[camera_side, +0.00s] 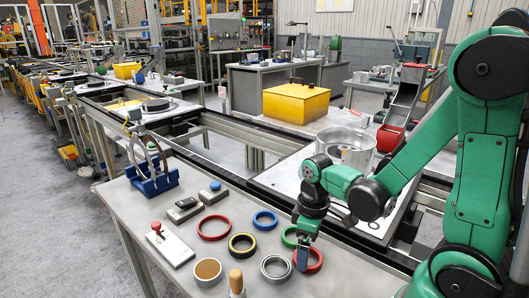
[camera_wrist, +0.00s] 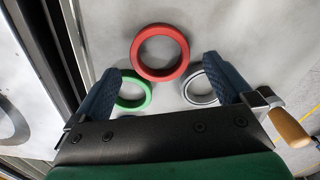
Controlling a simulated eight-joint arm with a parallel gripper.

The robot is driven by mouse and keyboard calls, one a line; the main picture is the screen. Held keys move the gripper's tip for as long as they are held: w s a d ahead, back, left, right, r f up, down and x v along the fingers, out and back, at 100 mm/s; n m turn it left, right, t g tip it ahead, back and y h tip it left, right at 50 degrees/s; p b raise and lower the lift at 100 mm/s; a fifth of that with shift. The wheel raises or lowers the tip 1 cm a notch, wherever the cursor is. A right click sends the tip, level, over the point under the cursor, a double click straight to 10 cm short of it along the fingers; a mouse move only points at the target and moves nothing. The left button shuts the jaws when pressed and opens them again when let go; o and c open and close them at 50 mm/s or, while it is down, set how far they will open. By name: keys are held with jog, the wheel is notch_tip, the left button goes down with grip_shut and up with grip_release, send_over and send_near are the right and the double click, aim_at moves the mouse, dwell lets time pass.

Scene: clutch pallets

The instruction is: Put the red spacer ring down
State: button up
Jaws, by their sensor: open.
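A red spacer ring (camera_side: 318,265) lies flat on the grey bench, right by my gripper (camera_side: 302,262). The wrist view shows this red ring (camera_wrist: 160,75) whole, between and a little beyond the tips of my gripper (camera_wrist: 162,68). The two blue fingers are spread wide and hold nothing. In the side view the fingers hide part of the ring's left side. A second, larger red ring (camera_side: 214,238) lies further left on the bench.
A green ring (camera_wrist: 133,105) and a silver ring (camera_wrist: 190,92) lie close to the fingers. Yellow (camera_side: 242,255) and blue (camera_side: 265,228) rings lie to the left. A wooden-handled tool (camera_side: 236,280) stands near the front edge. A blue rack (camera_side: 153,183) stands at the far left.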

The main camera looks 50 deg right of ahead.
jog(key=shift+f, duration=1.2)
jog(key=c, duration=1.2)
jog(key=shift+r, duration=0.15)
